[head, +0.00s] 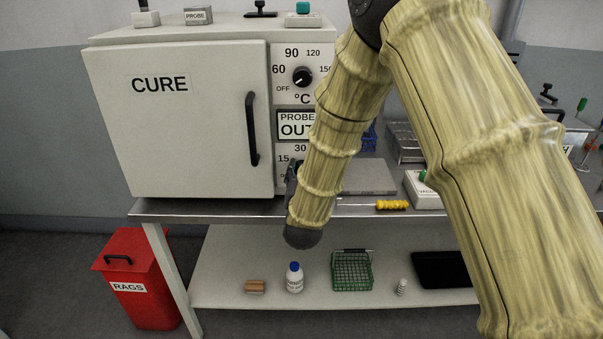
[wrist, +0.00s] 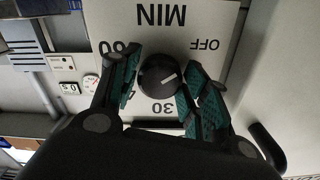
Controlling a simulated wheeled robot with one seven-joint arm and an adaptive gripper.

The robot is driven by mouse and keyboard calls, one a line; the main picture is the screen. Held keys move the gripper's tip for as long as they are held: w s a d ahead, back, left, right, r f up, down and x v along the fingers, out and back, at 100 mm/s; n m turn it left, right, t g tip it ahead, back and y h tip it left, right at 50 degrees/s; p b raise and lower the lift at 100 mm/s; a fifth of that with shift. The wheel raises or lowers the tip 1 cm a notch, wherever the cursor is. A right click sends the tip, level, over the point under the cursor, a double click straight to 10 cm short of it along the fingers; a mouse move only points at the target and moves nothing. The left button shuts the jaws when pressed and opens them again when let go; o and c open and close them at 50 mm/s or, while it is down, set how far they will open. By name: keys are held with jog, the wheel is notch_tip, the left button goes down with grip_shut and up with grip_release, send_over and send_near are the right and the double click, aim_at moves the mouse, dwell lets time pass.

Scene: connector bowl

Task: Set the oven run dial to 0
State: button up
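The oven (head: 185,120) is a pale box marked CURE with a control panel on its right. In the wrist view the run dial (wrist: 157,77) is a round black knob under the upside-down word MIN. Its white mark points right and slightly up, near OFF and a little below it. OFF is at upper right and 30 at the bottom; I see no plain 0. My gripper (wrist: 162,62) has its teal-padded fingers on both sides of the knob, with a small gap at left; contact at right is unclear. In the head view my arm mostly hides the dial.
The temperature dial (head: 303,77) and a PROBE OUT display (head: 297,125) are above on the panel. The oven door handle (head: 252,130) stands out to the left; a dark handle also shows in the wrist view (wrist: 267,147). A yellow-handled tool (head: 392,204) lies on the bench.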

jog(key=shift+o, duration=1.1)
jog(key=s, duration=1.2)
jog(key=s+d+f+n+g+p, duration=0.1)
jog(key=s+d+f+g, duration=0.3)
jog(key=f, duration=0.5)
jog(key=s+d+f+g+p, duration=0.15)
jog(key=s+d+f, duration=0.3)
jog(key=f, duration=0.45)
jog(key=s+d+f+n+g, duration=0.1)
jog(key=s+d+f+g, duration=0.35)
jog(key=f, duration=0.45)
jog(key=s+d+f+g, duration=0.2)
jog(key=s+d+f, duration=0.1)
jog(key=s, duration=0.6)
jog(key=s+d+f+g+p, duration=0.1)
jog(key=s+d+f+g, duration=0.2)
jog(key=s, duration=0.6)
jog(key=s+d+f+g, duration=0.3)
jog(key=s+f, duration=0.1)
jog(key=s, duration=0.5)
jog(key=shift+d+f+n, duration=0.25)
jog(key=shift+f+n, duration=0.05)
jog(key=shift+f, duration=0.1)
